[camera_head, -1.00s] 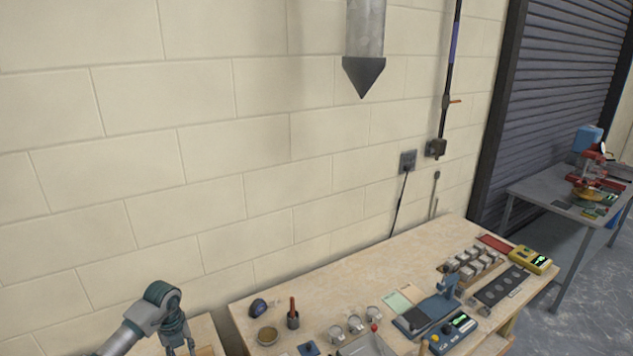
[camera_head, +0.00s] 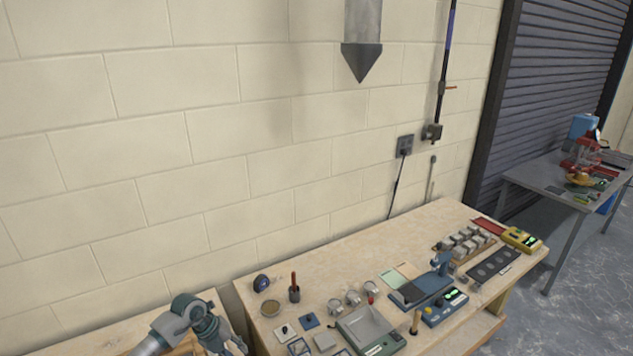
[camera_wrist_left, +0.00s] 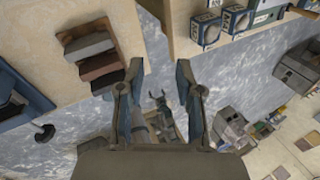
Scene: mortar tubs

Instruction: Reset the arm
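My left arm comes in at the bottom left of the head view, over a wooden bench. Its gripper is partly cut off by the lower edge there. In the left wrist view my left gripper (camera_wrist_left: 156,78) has its two fingers spread wide apart with nothing between them. Grey floor shows below the gap. A small dark forked shape lies far below between the fingers and may be part of me; I cannot tell. My right gripper does not show clearly in either view.
A workbench (camera_head: 350,262) holds a scale (camera_head: 372,328), metal cups, a blue press (camera_head: 425,287) and a yellow meter (camera_head: 521,239). A grey cone-tipped pipe (camera_head: 361,60) hangs above. In the left wrist view, bench edges with stacked blocks (camera_wrist_left: 95,55) and blue moulds (camera_wrist_left: 207,28) lie around the gripper.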

